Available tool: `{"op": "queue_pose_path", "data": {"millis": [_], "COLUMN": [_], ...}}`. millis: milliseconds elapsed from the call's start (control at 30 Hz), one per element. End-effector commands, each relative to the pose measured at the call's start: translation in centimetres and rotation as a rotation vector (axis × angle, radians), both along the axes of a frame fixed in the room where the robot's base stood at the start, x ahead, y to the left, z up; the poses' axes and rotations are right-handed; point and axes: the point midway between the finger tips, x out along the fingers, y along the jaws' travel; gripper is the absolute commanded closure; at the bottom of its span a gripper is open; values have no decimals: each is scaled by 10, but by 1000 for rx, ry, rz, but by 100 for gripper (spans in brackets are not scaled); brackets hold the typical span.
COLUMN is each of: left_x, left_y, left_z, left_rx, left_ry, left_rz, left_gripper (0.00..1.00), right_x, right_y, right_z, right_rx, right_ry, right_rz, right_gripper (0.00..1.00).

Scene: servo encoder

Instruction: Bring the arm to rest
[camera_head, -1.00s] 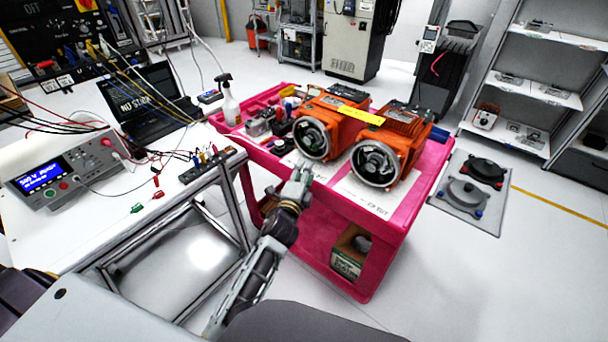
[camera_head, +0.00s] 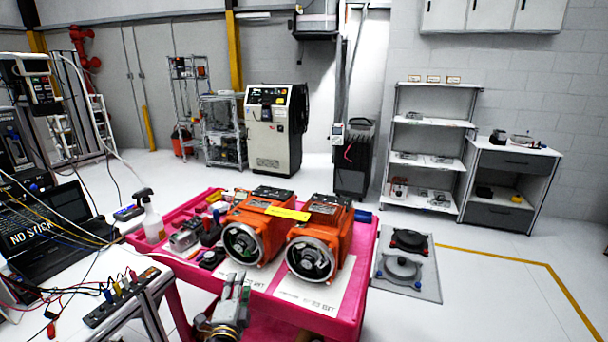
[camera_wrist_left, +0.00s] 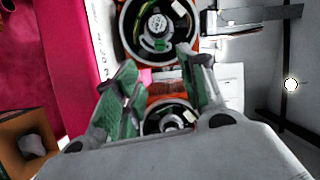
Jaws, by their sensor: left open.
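My left gripper (camera_head: 232,298) is in front of the near edge of the pink cart (camera_head: 352,300), at the bottom of the head view. Its fingers are apart and nothing is between them. In the left wrist view, the open fingers (camera_wrist_left: 155,90) frame part of the two orange servo motors. My right gripper is in neither view.
A bench with a laptop (camera_head: 40,225) and a terminal strip (camera_head: 120,297) stands at the left. A spray bottle (camera_head: 152,218) is at the cart's left. A floor plate (camera_head: 420,282) with two round discs lies right of the cart. Clear floor extends farther right.

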Motion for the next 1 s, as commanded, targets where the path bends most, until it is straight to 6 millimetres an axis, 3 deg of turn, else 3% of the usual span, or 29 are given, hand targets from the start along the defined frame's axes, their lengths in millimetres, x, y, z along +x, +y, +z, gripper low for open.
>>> {"op": "queue_pose_path", "data": {"millis": [233,367,667,1000], "left_x": [0,1,-5,-45], "left_y": [-3,-7,-20,-30], "left_z": [-3,-26,-127,-275], "left_rx": [-204,-324,-611,-882], "left_ry": [0,35,200,443], "left_rz": [-11,-17,5,110], "left_gripper": [59,59,59,59], "right_x": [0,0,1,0], "right_y": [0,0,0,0], "right_z": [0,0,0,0], "right_rx": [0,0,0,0], "right_ry": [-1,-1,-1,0], "right_rz": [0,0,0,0], "right_gripper": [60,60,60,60]}}
